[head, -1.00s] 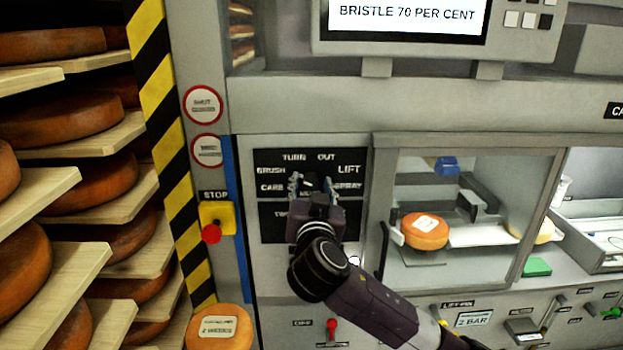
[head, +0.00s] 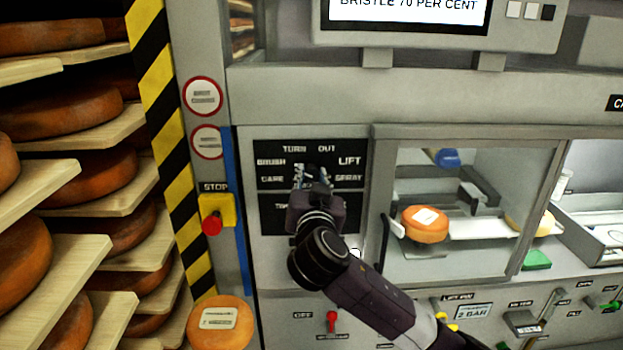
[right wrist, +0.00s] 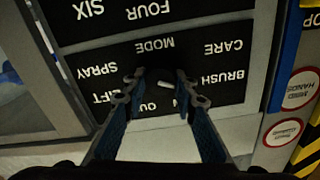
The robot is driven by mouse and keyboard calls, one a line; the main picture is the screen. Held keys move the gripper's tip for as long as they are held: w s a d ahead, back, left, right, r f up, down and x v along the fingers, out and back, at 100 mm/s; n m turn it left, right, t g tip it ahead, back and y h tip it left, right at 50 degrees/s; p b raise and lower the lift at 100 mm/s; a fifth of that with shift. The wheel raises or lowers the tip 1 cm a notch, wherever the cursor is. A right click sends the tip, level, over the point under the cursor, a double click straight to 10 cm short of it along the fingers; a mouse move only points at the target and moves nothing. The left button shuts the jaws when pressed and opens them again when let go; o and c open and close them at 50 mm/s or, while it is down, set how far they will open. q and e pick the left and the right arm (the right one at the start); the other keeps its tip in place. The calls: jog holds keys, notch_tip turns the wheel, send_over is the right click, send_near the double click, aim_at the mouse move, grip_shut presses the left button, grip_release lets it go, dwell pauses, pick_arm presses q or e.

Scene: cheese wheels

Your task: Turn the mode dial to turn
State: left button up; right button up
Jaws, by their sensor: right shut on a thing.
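The black dial panel (head: 346,183) carries the labels TURN, OUT, LIFT, SPRAY, BRUSH and CARE. My right gripper (head: 312,172) is at the panel's middle, and its fingers hide most of the dial in the head view. The right wrist view shows the labels upside down. There the dark mode dial (right wrist: 160,76) with a white mark sits between the fingertips of my right gripper (right wrist: 162,88), which is shut on it. I cannot tell which label the mark points to. The TURN label (head: 294,149) is up and slightly left of the gripper. My left gripper is out of view.
A red stop button (head: 212,225) on a yellow box is left of the panel. A shelf of cheese wheels (head: 75,105) stands at far left. A windowed chamber (head: 470,258) holding a cheese wheel (head: 425,224) is to the right. A screen (head: 410,12) hangs above.

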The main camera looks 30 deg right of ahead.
jog(key=m+b, duration=0.1)
jog(key=b, duration=0.1)
jog(key=m+b, duration=0.2)
jog(key=shift+f+m, duration=0.3)
jog(key=shift+m+b, duration=1.1)
jog(key=shift+d+r+m+b, duration=0.1)
jog(key=shift+m+b, duration=0.5)
jog(key=shift+m, duration=0.6)
jog(key=shift+r, duration=0.1)
jog(key=o, duration=1.1)
jog(key=shift+s, duration=0.1)
